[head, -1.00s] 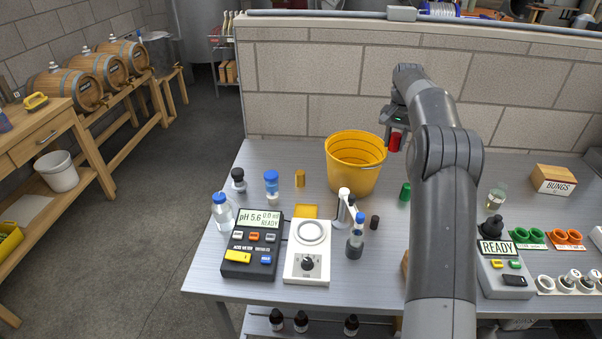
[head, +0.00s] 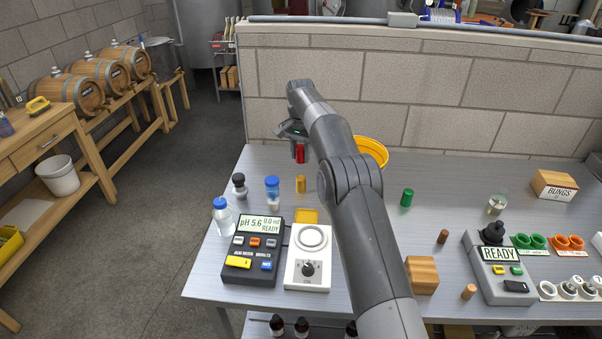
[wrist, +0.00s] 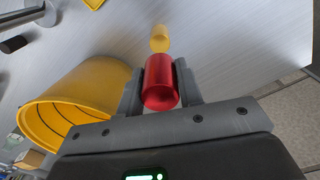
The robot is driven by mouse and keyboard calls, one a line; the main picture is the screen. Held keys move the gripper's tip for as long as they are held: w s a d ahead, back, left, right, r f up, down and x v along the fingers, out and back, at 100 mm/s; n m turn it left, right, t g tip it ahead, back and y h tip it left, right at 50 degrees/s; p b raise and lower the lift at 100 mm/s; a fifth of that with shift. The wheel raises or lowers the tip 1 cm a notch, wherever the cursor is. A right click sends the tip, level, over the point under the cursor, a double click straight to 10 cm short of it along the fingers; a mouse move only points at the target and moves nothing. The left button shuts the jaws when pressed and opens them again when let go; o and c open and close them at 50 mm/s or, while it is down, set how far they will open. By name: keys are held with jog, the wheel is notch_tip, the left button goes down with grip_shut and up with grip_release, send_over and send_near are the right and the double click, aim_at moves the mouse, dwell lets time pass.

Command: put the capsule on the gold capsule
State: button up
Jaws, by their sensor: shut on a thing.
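My gripper (head: 299,140) is shut on a red capsule (head: 299,153) and holds it in the air above the bench. In the wrist view the red capsule (wrist: 160,84) sits between both fingers. The gold capsule (head: 300,184) stands upright on the bench, below the red one in the head view. In the wrist view the gold capsule (wrist: 160,38) shows just beyond the red one, and the two are apart.
A yellow bucket (head: 372,151) stands right of the gold capsule, partly behind my arm; it is large in the wrist view (wrist: 75,98). A green capsule (head: 406,194) stands right.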

aim_at(301, 177)
jog(key=shift+f, duration=3.45)
jog(key=o, duration=0.6)
jog(key=shift+f, duration=0.1)
jog(key=shift+c, duration=0.2)
